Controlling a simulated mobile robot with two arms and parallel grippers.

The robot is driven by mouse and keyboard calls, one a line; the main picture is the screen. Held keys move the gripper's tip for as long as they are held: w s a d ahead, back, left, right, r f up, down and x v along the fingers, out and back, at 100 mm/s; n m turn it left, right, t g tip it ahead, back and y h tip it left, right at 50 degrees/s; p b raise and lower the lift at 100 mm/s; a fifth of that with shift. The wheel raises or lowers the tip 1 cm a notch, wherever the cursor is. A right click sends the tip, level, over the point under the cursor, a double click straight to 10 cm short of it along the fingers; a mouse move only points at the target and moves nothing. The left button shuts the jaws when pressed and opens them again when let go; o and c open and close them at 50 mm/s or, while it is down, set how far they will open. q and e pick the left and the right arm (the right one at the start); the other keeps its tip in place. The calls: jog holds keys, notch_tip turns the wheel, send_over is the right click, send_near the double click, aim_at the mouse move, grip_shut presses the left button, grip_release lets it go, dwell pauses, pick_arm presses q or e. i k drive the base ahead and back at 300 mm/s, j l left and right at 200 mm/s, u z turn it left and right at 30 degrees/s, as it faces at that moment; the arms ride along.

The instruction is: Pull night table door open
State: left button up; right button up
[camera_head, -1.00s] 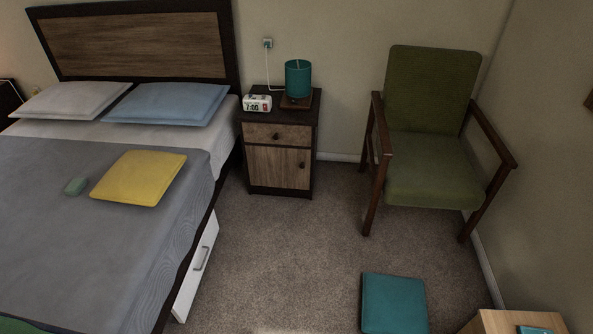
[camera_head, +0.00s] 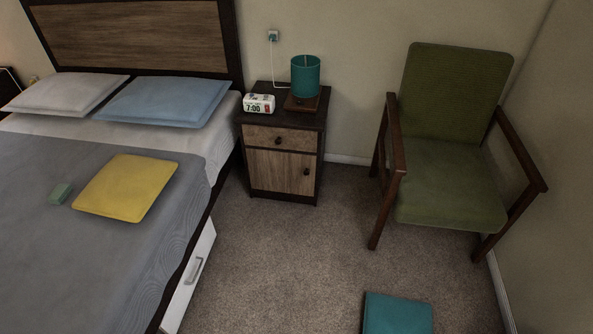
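The night table (camera_head: 317,140) stands against the back wall between the bed and the armchair. It has a dark frame, a wooden drawer front (camera_head: 262,136) and, below it, a wooden door (camera_head: 270,172). The door looks shut. Its dark round knob (camera_head: 306,171) is near the door's right edge. Another dark knob (camera_head: 278,141) is on the drawer, which also looks shut. A white clock (camera_head: 259,104) and a teal lamp (camera_head: 305,77) stand on top. Neither of my grippers is in view.
The bed (camera_head: 120,190) fills the left, with a white underbed drawer (camera_head: 190,280) at its side. A green armchair (camera_head: 450,185) stands at the right. A teal cushion (camera_head: 397,314) lies on the floor at the front. Carpet (camera_head: 285,250) before the night table is clear.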

aim_at(294, 173)
jog(key=i+j+z, duration=0.3)
jog(key=i, duration=0.2)
jog(key=i+j+z, duration=0.25)
jog(key=i, duration=0.25)
